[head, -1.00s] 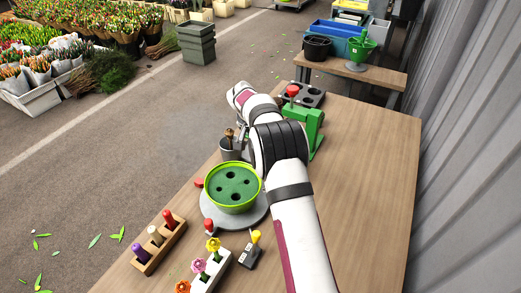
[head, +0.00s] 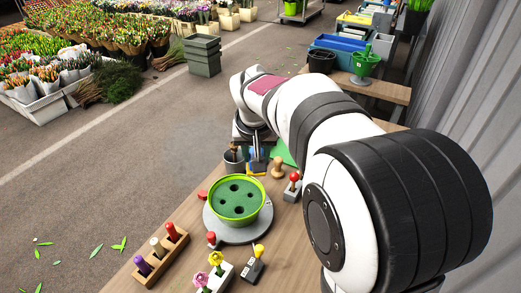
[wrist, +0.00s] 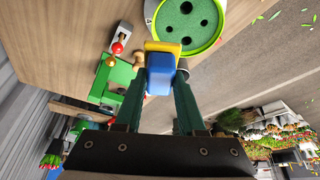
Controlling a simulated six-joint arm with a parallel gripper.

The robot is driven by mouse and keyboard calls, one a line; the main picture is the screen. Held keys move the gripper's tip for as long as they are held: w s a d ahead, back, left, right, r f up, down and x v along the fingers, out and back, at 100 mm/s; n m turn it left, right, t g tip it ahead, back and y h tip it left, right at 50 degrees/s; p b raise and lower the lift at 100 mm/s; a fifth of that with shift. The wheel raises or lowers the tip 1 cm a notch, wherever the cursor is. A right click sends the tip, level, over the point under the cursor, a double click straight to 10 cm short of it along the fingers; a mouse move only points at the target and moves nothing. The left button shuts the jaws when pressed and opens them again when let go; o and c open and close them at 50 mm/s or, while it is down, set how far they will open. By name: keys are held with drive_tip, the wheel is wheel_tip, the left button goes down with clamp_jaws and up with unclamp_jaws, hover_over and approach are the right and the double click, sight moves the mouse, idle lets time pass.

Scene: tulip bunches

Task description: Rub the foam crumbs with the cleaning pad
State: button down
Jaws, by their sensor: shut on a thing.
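My gripper (wrist: 162,80) is shut on the cleaning pad, a blue block (wrist: 161,72) with a yellow face (wrist: 163,47). In the wrist view the pad is between the two dark green fingers, its yellow face away from the palm. In the head view the gripper (head: 256,150) holds the pad (head: 257,168) low over the bench, just right of a grey cup (head: 234,160) and behind the green bowl. Whether the pad touches the bench cannot be told. I cannot make out foam crumbs in either view.
A lime bowl (head: 266,207) of green foam with holes stands on a grey disc (head: 214,229). A wooden knob (head: 277,166) and a red-topped lever (head: 295,187) stand right of the pad. A peg rack (head: 161,256) and flower block (head: 217,274) are in front.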

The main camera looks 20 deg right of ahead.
drive_tip(key=s+a, duration=0.5)
drive_tip(key=s, duration=0.3)
drive_tip(key=shift+s+a+f+m+g+h, duration=0.2)
drive_tip(key=shift+a+f+m+g+h, duration=0.45)
drive_tip(key=shift+a+f+m, duration=2.5)
drive_tip(key=shift+s+a+f+m+g+h, duration=0.15)
drive_tip(key=shift+a+f+m+g+h, duration=0.5)
drive_tip(key=shift+a+f+m, duration=2.5)
drive_tip(key=shift+s+a+f+m+g+h, duration=0.3)
drive_tip(key=shift+a+f+m+g, duration=1)
drive_tip(key=shift+f, duration=3.65)
drive_tip(key=shift+a+f+t, duration=0.2)
drive_tip(key=shift+f, duration=0.3)
drive_tip(key=shift+a+f+t, duration=0.15)
drive_tip(key=shift+f+t, duration=0.05)
drive_tip(key=shift+f, duration=0.25)
drive_tip(key=shift+s+a, duration=0.55)
drive_tip(key=shift+a, duration=0.05)
drive_tip(key=shift+s+a, duration=2.9)
drive_tip(key=shift+w+d, duration=3.5)
drive_tip(key=shift+w+r, duration=0.1)
drive_tip(key=shift+r, duration=0.1)
wheel_tip(320, 180, up, 8)
drive_tip(key=shift+f, duration=0.15)
